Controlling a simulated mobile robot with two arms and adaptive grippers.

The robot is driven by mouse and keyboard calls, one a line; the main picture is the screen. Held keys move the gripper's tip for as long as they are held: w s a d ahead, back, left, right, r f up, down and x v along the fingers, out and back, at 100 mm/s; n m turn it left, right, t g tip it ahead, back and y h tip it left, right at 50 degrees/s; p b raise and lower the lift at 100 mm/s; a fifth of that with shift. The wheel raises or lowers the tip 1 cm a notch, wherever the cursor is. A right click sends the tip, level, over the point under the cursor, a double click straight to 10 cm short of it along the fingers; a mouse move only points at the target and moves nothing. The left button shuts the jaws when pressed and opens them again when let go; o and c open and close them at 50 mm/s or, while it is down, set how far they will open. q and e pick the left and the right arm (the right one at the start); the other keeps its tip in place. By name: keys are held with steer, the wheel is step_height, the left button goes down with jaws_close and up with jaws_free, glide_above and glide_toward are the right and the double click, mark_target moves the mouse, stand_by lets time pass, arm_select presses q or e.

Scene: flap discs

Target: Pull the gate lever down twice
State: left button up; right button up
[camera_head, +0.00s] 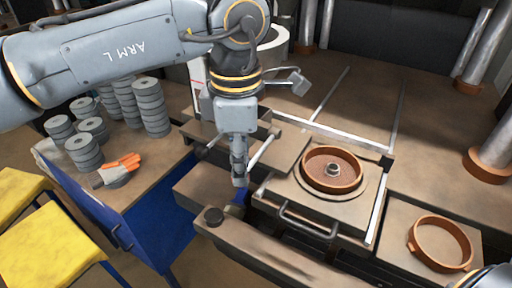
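My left gripper (239,181) points straight down over the front left of the brown press bench. Its fingers look close together, but the view does not show whether they are open or shut. Just below the fingertips is a small blue part (241,197), partly hidden, beside a dark round knob (213,216) on the front housing. I cannot tell whether either belongs to the gate lever, or whether the fingers touch the blue part. A pale rod (264,150) slants up behind the gripper. My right gripper is out of view; only a bit of arm shows at the bottom right corner.
An orange-brown ring mould (333,169) sits on the plate right of the gripper, behind a bar handle (306,222). Another ring (440,243) lies at right. Yellow stools (50,240) stand at lower left.

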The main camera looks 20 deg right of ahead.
arm_select(q)
steer(key=shift+w+f+b, duration=0.2)
steer(key=shift+f+b, duration=1.05)
steer(key=shift+f, duration=0.55)
steer(key=shift+r, duration=0.2)
steer(key=shift+r+p, duration=0.75)
steer(key=shift+r, duration=0.1)
step_height(320, 180, up, 8)
steer(key=p, duration=0.5)
steer(key=shift+r+p, duration=0.25)
steer(key=shift+p, duration=0.15)
steer(key=shift+f, duration=0.15)
